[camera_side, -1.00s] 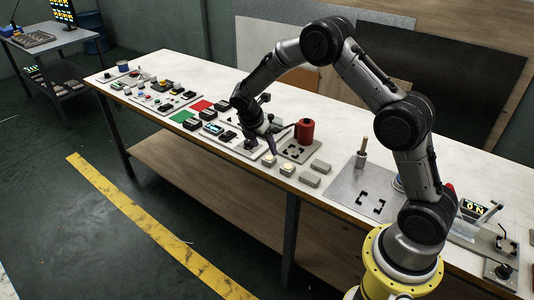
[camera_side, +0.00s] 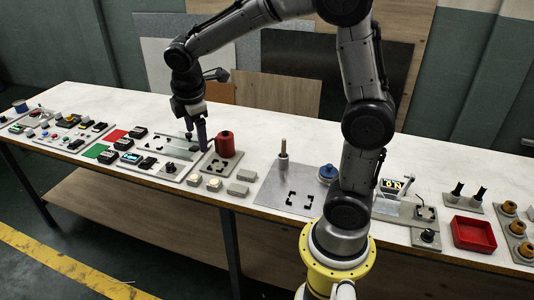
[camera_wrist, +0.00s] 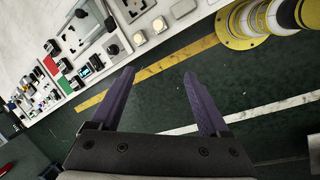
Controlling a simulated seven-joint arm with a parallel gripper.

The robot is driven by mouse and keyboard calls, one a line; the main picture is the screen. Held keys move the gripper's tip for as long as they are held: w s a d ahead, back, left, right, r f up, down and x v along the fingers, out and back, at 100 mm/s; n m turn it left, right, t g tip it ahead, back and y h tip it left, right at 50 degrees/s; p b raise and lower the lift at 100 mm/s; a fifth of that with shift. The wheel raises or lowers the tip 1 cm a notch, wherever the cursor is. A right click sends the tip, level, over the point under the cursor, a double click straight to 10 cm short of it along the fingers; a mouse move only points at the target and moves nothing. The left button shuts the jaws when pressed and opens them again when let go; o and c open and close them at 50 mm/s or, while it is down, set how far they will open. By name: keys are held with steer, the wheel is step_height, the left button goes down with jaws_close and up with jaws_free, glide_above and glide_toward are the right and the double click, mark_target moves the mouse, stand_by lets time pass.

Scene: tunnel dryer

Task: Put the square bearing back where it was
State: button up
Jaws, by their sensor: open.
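My gripper (camera_side: 203,142) has purple fingers and points down beside the red cylinder, over the rear of the work row. In the wrist view my gripper (camera_wrist: 160,73) is open, with nothing between the fingers. I cannot tell for sure which part is the square bearing. Small square grey blocks with pale round tops stand near the table's front edge, one (camera_side: 195,180) left of another (camera_side: 214,184). They also show in the wrist view, beyond the fingers (camera_wrist: 140,37). A plate with black corner brackets (camera_side: 203,170) lies in front of the red cylinder (camera_side: 225,144).
Two plain grey blocks (camera_side: 238,189) (camera_side: 246,175) stand to the right. A larger metal plate (camera_side: 274,193) carries brackets and an upright rod (camera_side: 283,155). Panels with switches (camera_side: 134,158) fill the left. A red tray (camera_side: 473,234) is at far right. White tabletop behind is clear.

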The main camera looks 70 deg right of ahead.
steer(key=s+a+r+m+t+y, duration=0.1)
steer(key=s+a+m, duration=0.1)
steer(key=s, duration=0.5)
steer(key=s+a+r+m+t+y, duration=0.1)
steer(key=s+a+m, duration=0.1)
steer(key=s+m, duration=0.3)
steer(key=s+a+r+m+t, duration=0.1)
steer(key=s+a+m, duration=0.1)
steer(key=s, duration=0.6)
steer(key=shift+s+a+m+t+y, duration=0.3)
steer(key=shift+s+m+y, duration=0.1)
steer(key=shift+m, duration=0.5)
